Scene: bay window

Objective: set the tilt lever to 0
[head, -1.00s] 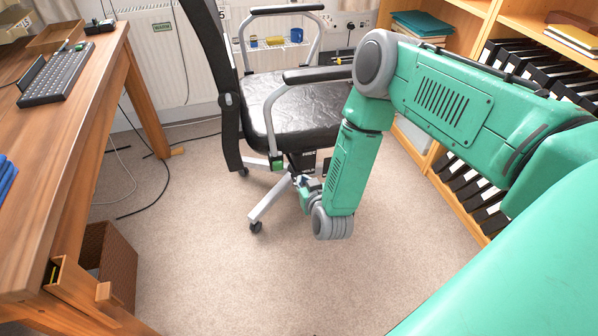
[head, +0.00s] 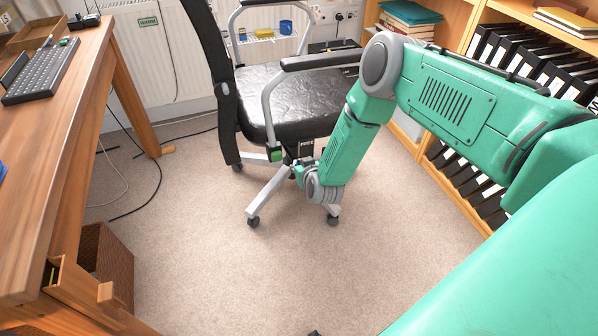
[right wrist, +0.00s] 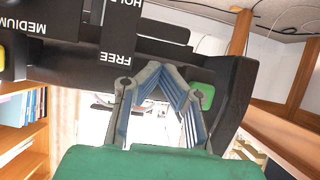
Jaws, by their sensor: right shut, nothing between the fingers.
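The black office chair (head: 288,98) stands mid-room with its back to the left. Under its seat, the dark control housing (right wrist: 75,45) fills the top of the right wrist view, with upside-down labels FREE, MEDIUM and one partly hidden. A green paddle (right wrist: 203,95) sits right of my fingers; a green tip (head: 275,154) also shows under the seat in the head view. I cannot tell which part is the tilt lever. My right gripper (right wrist: 168,72) is shut and empty, its tips close to the housing; contact is unclear. In the head view it is mostly hidden behind my wrist.
A wooden desk (head: 62,130) with a keyboard (head: 42,70) is at the left, a brown bin (head: 112,262) below it. A bookcase with binders (head: 460,170) stands right. Chair legs (head: 268,195) spread below my gripper. Front carpet (head: 250,270) is clear.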

